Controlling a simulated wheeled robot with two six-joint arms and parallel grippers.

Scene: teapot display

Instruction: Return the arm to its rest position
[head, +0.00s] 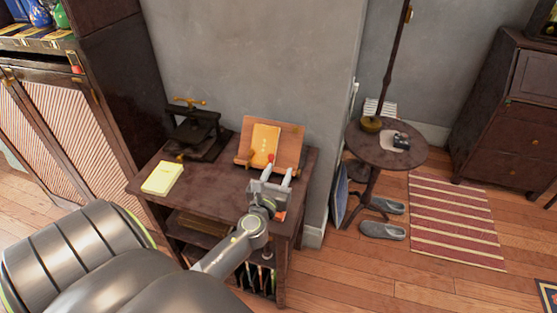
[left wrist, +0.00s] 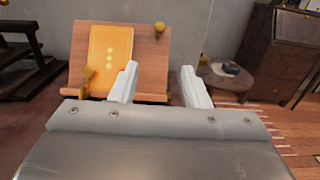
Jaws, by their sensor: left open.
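My left gripper (head: 279,176) is over the right part of a dark wooden side table (head: 215,191), in front of a small wooden book stand (head: 289,145). Its two pale fingers are apart with nothing between them, as the left wrist view (left wrist: 160,85) also shows. A yellow-orange book (head: 265,140) leans on the stand; in the left wrist view the book (left wrist: 110,55) is left of and beyond the fingers. My left arm comes in from the lower left. My right gripper is not in view.
A black press (head: 192,133) and a pale yellow notepad (head: 162,178) are on the table's left part. A round table (head: 405,158) with a lamp stands to the right, slippers (head: 383,231) below it. A cabinet (head: 60,125) stands left. A striped rug (head: 455,220) lies on open floor.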

